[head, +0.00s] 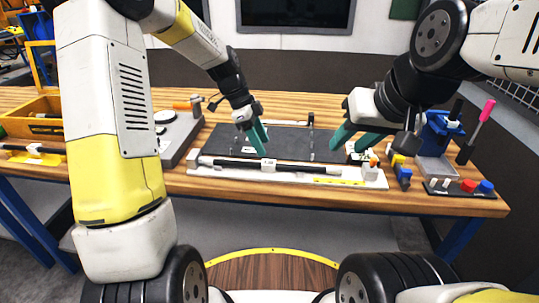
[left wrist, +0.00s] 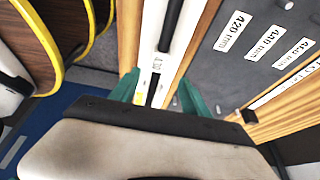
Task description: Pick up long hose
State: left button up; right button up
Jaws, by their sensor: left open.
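The long hose, a dark thin tube (head: 235,163), lies along a white tray (head: 205,170) at the front of the bench, with a white label near its middle. In the left wrist view the hose (left wrist: 172,25) runs down past its label towards my fingers. My left gripper (head: 259,138) is above the hose near the label. Its teal fingers are apart on either side of the hose line in the left wrist view (left wrist: 158,93), with nothing seen clamped. My right gripper (head: 356,141) has its teal fingers apart near the tray's right end. The palm hides part of the hose in the left wrist view.
A dark mat (head: 222,142) with mm labels lies behind the tray. A grey fixture (head: 180,135) stands left. A blue device (head: 440,130), a pink-handled tool (head: 482,120) and a button box (head: 460,188) stand right. The bench's front strip is clear.

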aim_at(268, 162)
pick_arm(q)
jog(key=x, duration=0.7)
jog(key=shift+s+a+f, duration=0.1)
jog(key=shift+a+f, duration=0.15)
jog(key=shift+f, duration=0.25)
grip_shut()
